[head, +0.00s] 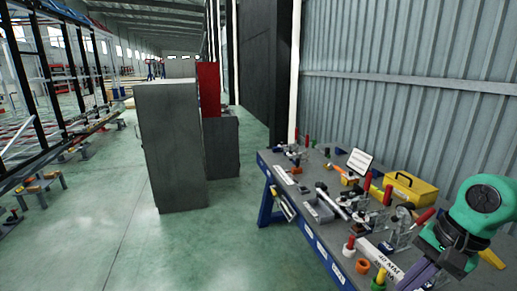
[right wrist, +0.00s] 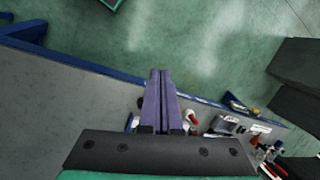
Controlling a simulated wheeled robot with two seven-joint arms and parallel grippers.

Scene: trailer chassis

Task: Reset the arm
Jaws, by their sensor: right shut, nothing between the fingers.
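My right arm shows at the right edge of the head view, with its green wrist over the workbench (head: 318,205). My right gripper (head: 412,280) has purple fingers that point down toward the bench's front edge. In the right wrist view the fingers of the right gripper (right wrist: 160,72) lie side by side, shut, with nothing seen between them. They are above the bench edge, with the green floor beyond. My left arm and gripper are not in view.
Clamps and tools crowd the bench, with a yellow toolbox (head: 411,193), an orange ring (head: 362,266) and a white-framed tablet (head: 360,162). A corrugated wall (head: 400,100) stands behind. A dark grey cabinet (head: 173,147) stands left of the bench. The green floor (head: 105,230) in front is clear.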

